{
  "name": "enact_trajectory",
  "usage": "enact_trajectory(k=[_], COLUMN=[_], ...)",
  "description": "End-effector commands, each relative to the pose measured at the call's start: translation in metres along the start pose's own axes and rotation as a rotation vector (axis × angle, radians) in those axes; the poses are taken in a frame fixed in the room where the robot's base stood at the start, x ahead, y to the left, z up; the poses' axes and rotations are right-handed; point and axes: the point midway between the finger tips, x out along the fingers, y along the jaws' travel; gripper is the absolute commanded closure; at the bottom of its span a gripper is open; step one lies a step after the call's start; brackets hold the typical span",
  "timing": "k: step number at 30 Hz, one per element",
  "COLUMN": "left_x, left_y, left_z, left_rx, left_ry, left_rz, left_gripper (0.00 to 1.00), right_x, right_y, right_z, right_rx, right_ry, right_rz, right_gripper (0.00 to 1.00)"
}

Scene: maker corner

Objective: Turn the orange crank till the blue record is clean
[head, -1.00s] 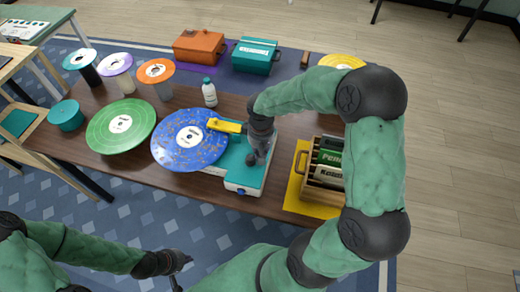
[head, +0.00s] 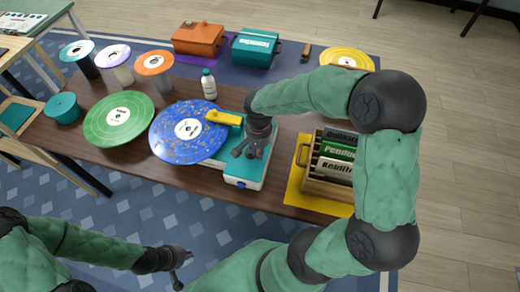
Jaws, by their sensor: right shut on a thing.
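The blue record (head: 177,143) lies on the teal and white cleaning machine (head: 249,171), with dirt flecks still showing on it. A yellow arm (head: 222,119) reaches from the machine over the record's right part. My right gripper (head: 248,151) points down over the machine, just right of the record. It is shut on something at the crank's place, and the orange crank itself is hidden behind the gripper. My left gripper (head: 182,270) hangs in front of the table's near edge, empty, with its fingers apart.
A green record (head: 119,118) lies left of the blue one. A white bottle (head: 208,85) stands behind. A wooden record crate (head: 328,187) on a yellow mat is to the right. Orange (head: 199,38) and teal (head: 256,48) boxes stand at the back.

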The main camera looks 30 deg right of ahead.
Motion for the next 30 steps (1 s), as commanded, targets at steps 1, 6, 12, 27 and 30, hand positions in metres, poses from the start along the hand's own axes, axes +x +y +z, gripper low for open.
enact_trajectory(k=[1,6,12,27,30], left_x=[0.0010,0.0017,0.0019,0.0018,0.0018], left_y=[-0.0003,-0.0006,-0.0007,-0.0006,-0.0006], left_z=[-0.0001,-0.0001,0.0000,0.0000,-0.0001], left_rx=[0.000,0.000,0.000,0.000,0.000], left_ry=[0.000,0.000,0.000,0.000,0.000], left_rz=[0.000,0.000,0.000,0.000,0.000], left_gripper=[1.00,1.00,1.00,1.00,1.00], right_x=[0.0016,0.0015,0.0013,0.0007,0.0005], right_y=[-0.0002,-0.0008,-0.0010,-0.0011,-0.0011], right_z=[0.0023,0.0034,0.0036,0.0027,0.0024], right_rx=[0.012,0.046,0.057,0.056,0.056], right_ry=[-0.004,-0.004,-0.004,-0.002,-0.001], right_rz=[0.002,0.002,0.002,0.000,0.000], right_gripper=[1.00,1.00,1.00,0.58,0.58])
